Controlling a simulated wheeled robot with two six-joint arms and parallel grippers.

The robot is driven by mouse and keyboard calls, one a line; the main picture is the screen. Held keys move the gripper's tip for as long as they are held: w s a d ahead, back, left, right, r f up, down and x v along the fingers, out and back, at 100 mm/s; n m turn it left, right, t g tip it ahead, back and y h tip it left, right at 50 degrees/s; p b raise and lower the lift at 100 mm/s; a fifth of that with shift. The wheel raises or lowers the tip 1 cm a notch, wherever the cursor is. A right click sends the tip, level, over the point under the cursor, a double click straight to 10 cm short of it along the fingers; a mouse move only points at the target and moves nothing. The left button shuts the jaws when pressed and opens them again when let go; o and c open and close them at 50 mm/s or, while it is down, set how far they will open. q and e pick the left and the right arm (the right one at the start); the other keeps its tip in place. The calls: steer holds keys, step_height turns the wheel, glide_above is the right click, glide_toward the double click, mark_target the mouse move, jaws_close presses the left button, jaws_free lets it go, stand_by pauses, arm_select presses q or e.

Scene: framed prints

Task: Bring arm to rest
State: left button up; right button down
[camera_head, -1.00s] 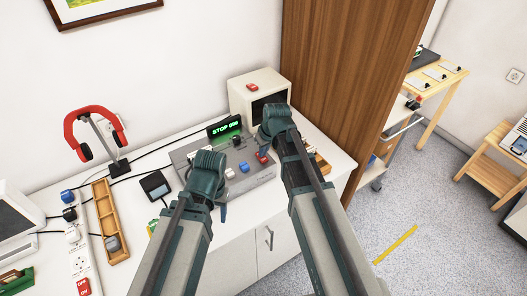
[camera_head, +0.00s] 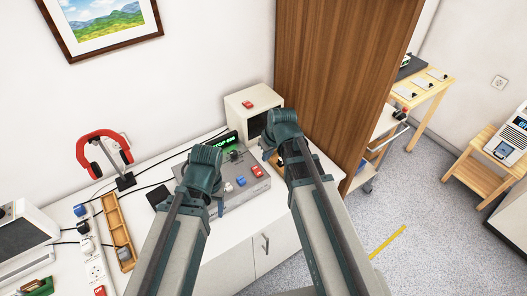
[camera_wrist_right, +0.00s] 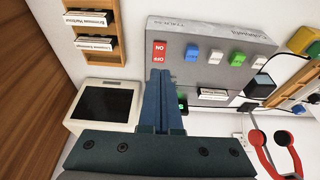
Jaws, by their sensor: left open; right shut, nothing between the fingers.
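In the head view my left arm reaches over the white desk, and its gripper (camera_head: 216,207) is in front of the grey control box (camera_head: 245,192). Its fingers are mostly hidden by the wrist; it holds nothing visible. My right gripper (camera_head: 272,156) is by the box's right back side, near the white monitor (camera_head: 240,104). In the right wrist view the right gripper's blue fingers (camera_wrist_right: 161,100) are together and empty, in front of the control box (camera_wrist_right: 210,68) with its colored switches. Whether they touch it, I cannot tell.
Red headphones (camera_head: 105,150) hang on a stand on the desk (camera_head: 215,262). A narrow wooden tray (camera_head: 119,228) and a power strip (camera_head: 95,268) lie at left. A wooden cabinet side (camera_head: 325,80) rises right of the desk. A framed print (camera_head: 105,25) hangs above.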

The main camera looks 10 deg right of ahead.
steer(key=shift+s+r, duration=0.15)
stand_by(0.4)
steer(key=s+a+f+g+h, duration=0.1)
steer(key=s+a, duration=0.3)
steer(key=s, duration=0.4)
steer(key=s+a+g+h, duration=0.1)
steer(key=s+a, duration=0.3)
steer(key=s, duration=0.4)
steer(key=shift+f+m+g+h+b, duration=0.35)
steer(key=shift+g+h+b, duration=0.1)
steer(key=shift+g, duration=0.45)
